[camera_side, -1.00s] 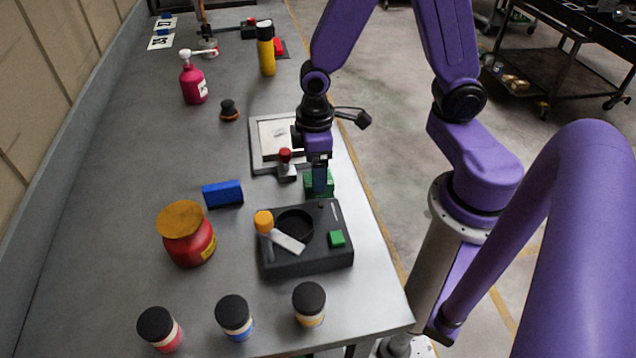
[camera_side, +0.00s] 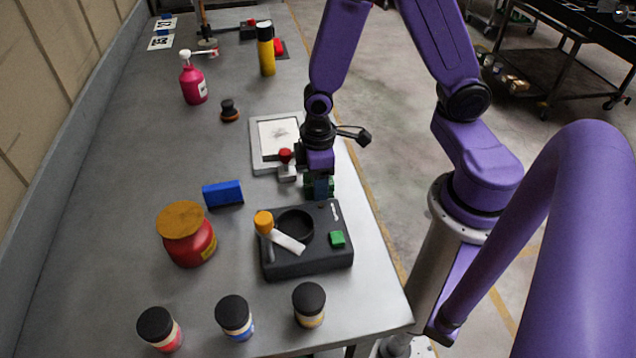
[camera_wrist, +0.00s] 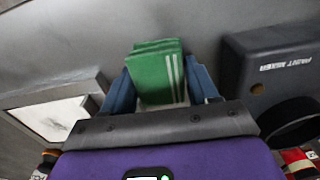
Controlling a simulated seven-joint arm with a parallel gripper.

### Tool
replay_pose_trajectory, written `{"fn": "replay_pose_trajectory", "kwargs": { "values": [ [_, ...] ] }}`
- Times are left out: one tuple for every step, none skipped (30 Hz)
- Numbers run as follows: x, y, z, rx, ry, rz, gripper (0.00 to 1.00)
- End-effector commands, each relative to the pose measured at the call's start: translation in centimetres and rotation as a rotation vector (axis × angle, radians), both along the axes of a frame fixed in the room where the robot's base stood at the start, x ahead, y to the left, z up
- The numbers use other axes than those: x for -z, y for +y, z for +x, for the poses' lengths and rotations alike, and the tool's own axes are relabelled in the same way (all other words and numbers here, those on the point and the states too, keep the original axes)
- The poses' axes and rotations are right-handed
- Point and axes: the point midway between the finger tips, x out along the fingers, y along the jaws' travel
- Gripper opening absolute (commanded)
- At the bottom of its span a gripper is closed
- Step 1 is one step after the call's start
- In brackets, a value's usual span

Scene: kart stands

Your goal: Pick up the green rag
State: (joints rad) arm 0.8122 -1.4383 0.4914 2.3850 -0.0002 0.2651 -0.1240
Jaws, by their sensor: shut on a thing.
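The green rag (camera_wrist: 156,76) is a folded green cloth with white stripes. In the wrist view it stands between the two blue fingers of my gripper (camera_wrist: 160,92), which are shut on it. In the side view my gripper (camera_side: 319,190) points down near the table's right edge, behind the black paint mixer. There the rag (camera_side: 309,187) shows only as small green patches around the fingers. I cannot tell whether the rag still touches the table.
The black paint mixer (camera_side: 290,262) is just in front of the gripper. A red-topped device (camera_side: 286,165) and a framed panel (camera_side: 262,164) stand close behind and left. A blue block (camera_side: 222,194) and red jar (camera_side: 188,240) are left. The table's middle left is clear.

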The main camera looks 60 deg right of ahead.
Motion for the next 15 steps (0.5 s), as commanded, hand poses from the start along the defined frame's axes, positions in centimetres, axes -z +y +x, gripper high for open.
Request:
{"fn": "replay_pose_trajectory", "kwargs": {
  "values": [
    [0.0,0.0,0.0,0.000,0.000,0.000,0.30],
    [0.0,0.0,0.0,0.000,0.000,0.000,0.30],
    [0.0,0.0,0.0,0.000,0.000,0.000,0.30],
    [0.0,0.0,0.0,0.000,0.000,0.000,0.30],
    [-0.1,0.0,0.0,0.000,0.000,0.000,0.30],
    [-0.1,0.0,0.0,0.000,-0.001,0.001,0.30],
    [-0.2,0.0,0.0,0.000,-0.001,0.001,0.30],
    [-0.3,0.0,0.0,-0.001,-0.001,0.001,0.30],
    [-0.4,0.1,0.1,-0.001,-0.001,0.001,0.30],
    [-0.5,0.1,0.1,-0.001,-0.001,0.001,0.30],
    [-0.7,0.1,0.1,-0.001,-0.001,0.001,0.30],
    [-1.0,0.1,0.1,-0.001,-0.001,0.001,0.30],
    [-1.2,0.1,0.1,-0.001,-0.003,0.003,0.30],
    [-1.5,0.1,0.1,0.000,-0.004,0.002,0.30],
    [-1.9,0.1,0.1,0.000,-0.003,0.003,0.30]
  ]
}}
